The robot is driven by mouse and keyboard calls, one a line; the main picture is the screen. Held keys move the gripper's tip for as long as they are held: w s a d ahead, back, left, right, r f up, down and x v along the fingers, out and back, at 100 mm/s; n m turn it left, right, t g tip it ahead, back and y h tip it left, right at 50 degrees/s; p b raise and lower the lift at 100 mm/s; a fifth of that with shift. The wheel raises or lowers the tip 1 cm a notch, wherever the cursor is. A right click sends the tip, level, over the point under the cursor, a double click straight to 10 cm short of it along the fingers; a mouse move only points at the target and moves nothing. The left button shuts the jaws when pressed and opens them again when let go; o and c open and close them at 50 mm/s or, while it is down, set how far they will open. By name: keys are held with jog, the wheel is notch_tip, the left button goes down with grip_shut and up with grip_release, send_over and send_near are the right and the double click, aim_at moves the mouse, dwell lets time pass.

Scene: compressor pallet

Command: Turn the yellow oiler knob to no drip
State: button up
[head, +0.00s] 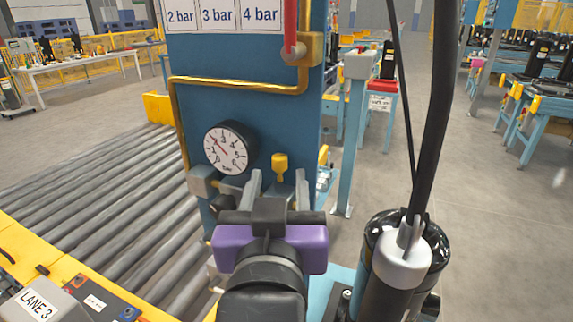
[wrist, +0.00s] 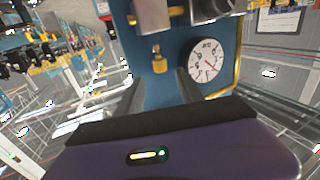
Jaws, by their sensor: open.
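The yellow oiler knob (head: 280,163) stands on the front of the blue panel (head: 250,110), right of the pressure gauge. It also shows in the wrist view (wrist: 159,65), where the scene is upside down. My purple gripper (head: 277,180) is in front of the panel with its two grey fingers apart, pointing at the panel. In the head view the knob appears between and slightly above the fingertips. In the wrist view it lies between and beyond the fingers (wrist: 160,85), with nothing held. Contact cannot be seen. No drip marking is legible.
The round pressure gauge (head: 226,149) is close left of my fingers. A red handle (head: 290,28) and brass pipe (head: 240,82) are above. A black cylinder with a grey cap (head: 397,265) and black hose stand right. A roller conveyor (head: 90,205) runs left.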

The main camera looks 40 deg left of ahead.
aim_at(279, 162)
jog(key=shift+x, duration=2.55)
jog(key=shift+s, duration=0.1)
grip_shut()
